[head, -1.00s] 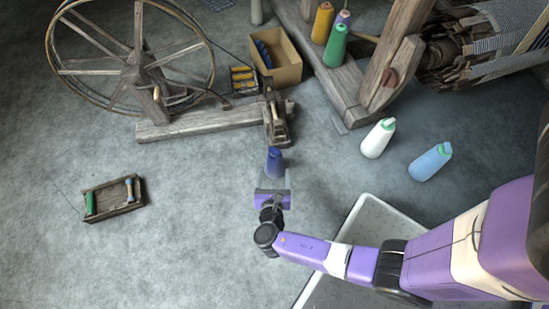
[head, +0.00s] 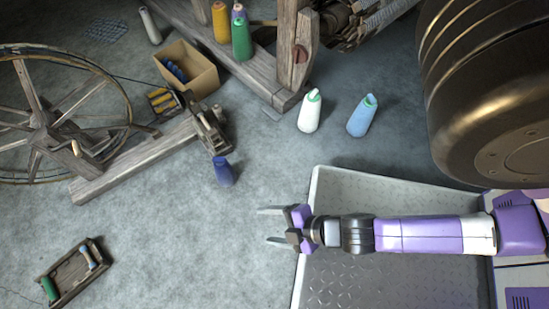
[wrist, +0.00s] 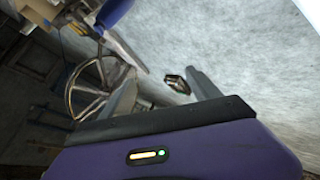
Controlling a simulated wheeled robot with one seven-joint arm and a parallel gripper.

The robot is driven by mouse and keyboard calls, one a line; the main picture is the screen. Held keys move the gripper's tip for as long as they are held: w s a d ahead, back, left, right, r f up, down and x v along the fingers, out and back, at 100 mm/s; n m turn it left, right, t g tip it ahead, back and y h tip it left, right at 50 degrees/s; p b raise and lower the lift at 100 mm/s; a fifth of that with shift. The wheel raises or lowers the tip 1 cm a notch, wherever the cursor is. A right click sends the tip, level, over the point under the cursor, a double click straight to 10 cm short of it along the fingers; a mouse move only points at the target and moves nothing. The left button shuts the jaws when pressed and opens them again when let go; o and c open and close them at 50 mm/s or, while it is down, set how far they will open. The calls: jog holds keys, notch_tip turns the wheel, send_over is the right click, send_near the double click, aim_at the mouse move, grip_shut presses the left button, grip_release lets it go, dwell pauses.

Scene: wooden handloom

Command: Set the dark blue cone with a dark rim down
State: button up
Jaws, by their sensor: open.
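The dark blue cone (head: 223,171) with a dark rim stands upright on the grey floor in the head view, just below the end of the spinning wheel's wooden beam. A dark blue shape, likely the same cone (wrist: 114,12), shows at the top of the wrist view. My gripper (head: 268,226) is open and empty. It is apart from the cone, to its lower right in the head view, above the floor near the tray's edge. Its two fingers are spread in the wrist view (wrist: 160,95).
A grey tray-like platform (head: 335,180) lies under my arm. The spinning wheel (head: 45,120), a cardboard box (head: 200,75) and a small wooden tray (head: 62,285) are left. Floor between is clear.

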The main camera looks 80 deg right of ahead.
notch_tip(320, 180, up, 23)
jog(key=d+m+t, duration=0.1)
jog(key=m+t, duration=0.4)
jog(key=m, duration=0.3)
jog(key=shift+s+r+m+y, duration=0.15)
jog(key=shift+s+m+y, duration=0.15)
jog(key=shift+s, duration=0.05)
jog(key=shift+d+r, duration=0.1)
notch_tip(320, 180, up, 35)
jog(key=p, duration=3.5)
